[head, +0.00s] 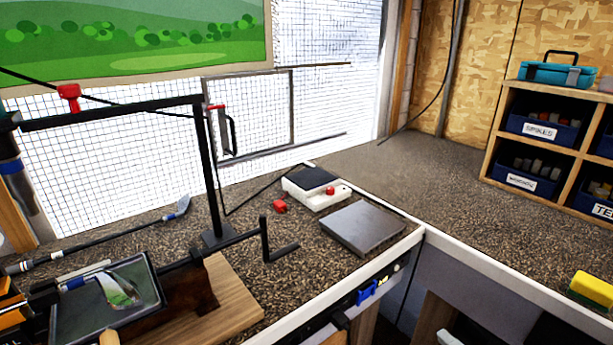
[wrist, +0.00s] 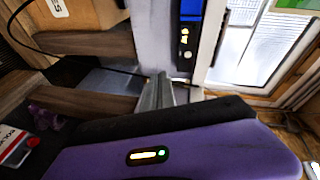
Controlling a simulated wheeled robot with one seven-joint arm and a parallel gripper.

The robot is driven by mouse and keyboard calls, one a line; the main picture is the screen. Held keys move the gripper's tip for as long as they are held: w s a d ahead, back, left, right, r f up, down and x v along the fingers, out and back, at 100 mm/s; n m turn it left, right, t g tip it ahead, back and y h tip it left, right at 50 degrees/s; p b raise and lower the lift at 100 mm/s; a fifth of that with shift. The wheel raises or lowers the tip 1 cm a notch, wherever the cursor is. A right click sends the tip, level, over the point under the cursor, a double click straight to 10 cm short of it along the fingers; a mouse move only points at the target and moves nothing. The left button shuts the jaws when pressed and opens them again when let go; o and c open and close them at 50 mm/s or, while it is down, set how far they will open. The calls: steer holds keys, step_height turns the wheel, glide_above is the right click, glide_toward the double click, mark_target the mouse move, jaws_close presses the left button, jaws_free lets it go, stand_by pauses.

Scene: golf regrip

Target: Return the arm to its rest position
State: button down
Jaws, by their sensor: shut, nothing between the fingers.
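My gripper (wrist: 160,82) shows in the wrist view, its grey metal fingers together and empty. The purple and black housing below the fingers fills the lower part of that view. The fingers point toward a white bench edge with a blue fitting (wrist: 189,12) and small lights, and no contact can be made out. In the head view my gripper cannot be made out. A golf club (head: 110,237) lies along the back left of the speckled bench top (head: 285,255).
A black stand (head: 212,170) rises at the left, beside a tablet-like screen (head: 108,300). A white scale (head: 315,188) and a grey plate (head: 362,228) sit on the bench. A wooden cubby shelf (head: 567,97) with blue bins stands right. The right-hand counter's middle is clear.

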steer(key=s+d+f+n+h, duration=0.1)
steer(key=s+n+h, duration=0.2)
steer(key=s+h, duration=0.8)
steer(key=s+a+r+n+y, duration=0.2)
steer(key=s+a+r, duration=0.1)
steer(key=s, duration=0.6)
steer(key=s+a+r+n+y, duration=0.2)
steer(key=s+a, duration=0.3)
steer(key=s, duration=0.4)
steer(key=s+a+r+n+y, duration=0.1)
steer(key=s+a+r+n, duration=0.2)
steer(key=s, duration=0.6)
steer(key=shift+s+a+r+n+y, duration=0.15)
steer(key=shift+a+r+n+y, duration=0.2)
steer(key=shift+a+n, duration=0.35)
